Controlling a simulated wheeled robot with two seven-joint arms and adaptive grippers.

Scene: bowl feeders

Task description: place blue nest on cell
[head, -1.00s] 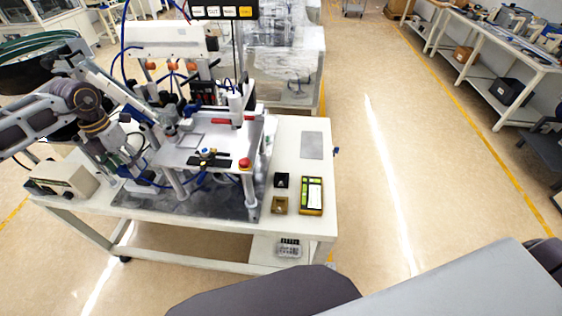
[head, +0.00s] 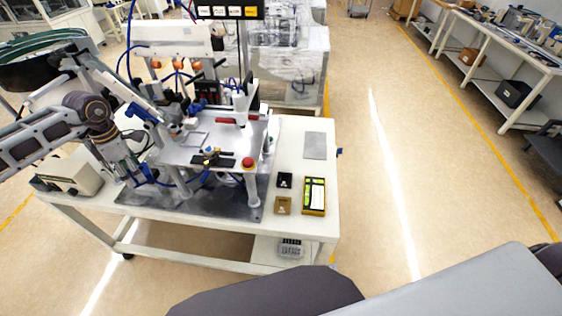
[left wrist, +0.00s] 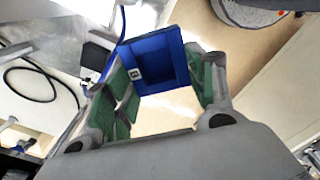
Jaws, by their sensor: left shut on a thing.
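My left gripper (left wrist: 165,90) is shut on the blue nest (left wrist: 146,64) in the left wrist view. The nest is a square blue frame with a recessed middle and a small white label, held between green finger pads. In the head view my left gripper (head: 128,168) is at the left side of the table, beside the machine cell; its fingertips and the nest are hard to make out there. The cell has a flat light plate (head: 175,155) on posts above a dark base (head: 225,207). My right gripper is out of view.
On the white table (head: 320,170), right of the cell, are a black box (head: 284,180), a brown box (head: 283,205), a yellow-edged device (head: 314,196) and a grey pad (head: 315,145). A red button (head: 249,162) sits at the plate's edge. A beige unit (head: 72,178) stands at left.

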